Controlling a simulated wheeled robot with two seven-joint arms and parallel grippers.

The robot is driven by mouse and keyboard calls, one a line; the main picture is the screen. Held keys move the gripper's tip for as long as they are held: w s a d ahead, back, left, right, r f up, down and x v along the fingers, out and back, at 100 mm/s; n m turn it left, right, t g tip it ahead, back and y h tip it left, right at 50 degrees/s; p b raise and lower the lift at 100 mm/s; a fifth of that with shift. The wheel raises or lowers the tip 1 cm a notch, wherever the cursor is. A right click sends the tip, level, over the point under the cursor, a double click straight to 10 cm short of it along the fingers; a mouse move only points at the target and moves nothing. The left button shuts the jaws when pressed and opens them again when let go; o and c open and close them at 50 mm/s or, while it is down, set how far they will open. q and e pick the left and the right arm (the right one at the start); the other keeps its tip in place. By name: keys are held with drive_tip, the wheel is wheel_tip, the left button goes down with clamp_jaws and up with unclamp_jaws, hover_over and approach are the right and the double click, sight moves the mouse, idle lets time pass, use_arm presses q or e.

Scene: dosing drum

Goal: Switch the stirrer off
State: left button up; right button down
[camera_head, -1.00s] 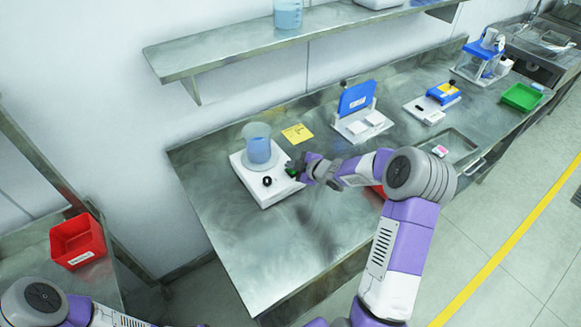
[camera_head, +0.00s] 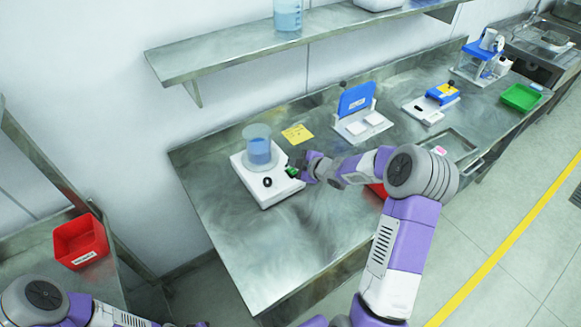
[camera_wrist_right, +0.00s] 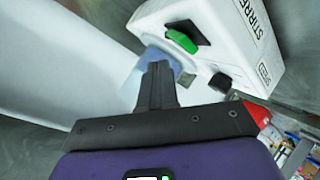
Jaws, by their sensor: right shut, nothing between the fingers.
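The stirrer (camera_head: 268,185) is a white box on the steel bench, with a beaker of blue liquid (camera_head: 259,152) on its top. It also shows in the right wrist view (camera_wrist_right: 225,60), with part of a "STIRRER" label. Its front has a green rocker switch (camera_wrist_right: 181,41) in a black frame and a black knob (camera_wrist_right: 220,82). My right gripper (camera_head: 296,168) is at the stirrer's right front corner, beside the green switch. In the right wrist view its fingers (camera_wrist_right: 158,72) are shut and empty, just short of the switch; contact cannot be made out. My left gripper is out of view.
A yellow note (camera_head: 297,133) lies behind the stirrer. A blue and white device (camera_head: 358,110) stands to the right, and a red bin (camera_head: 80,241) sits on the left table. The bench (camera_head: 275,250) in front of the stirrer is clear.

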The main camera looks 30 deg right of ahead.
drive_tip(key=shift+s+r+p, duration=0.2)
drive_tip(key=shift+r+p, duration=0.45)
drive_tip(key=shift+r, duration=0.15)
drive_tip(key=shift+s+r+p, duration=0.25)
drive_tip(key=shift+r+p, duration=0.4)
drive_tip(key=shift+r, duration=0.15)
drive_tip(key=shift+s+r+p, duration=0.2)
drive_tip(key=shift+r+p, duration=0.45)
drive_tip(key=shift+r, duration=0.15)
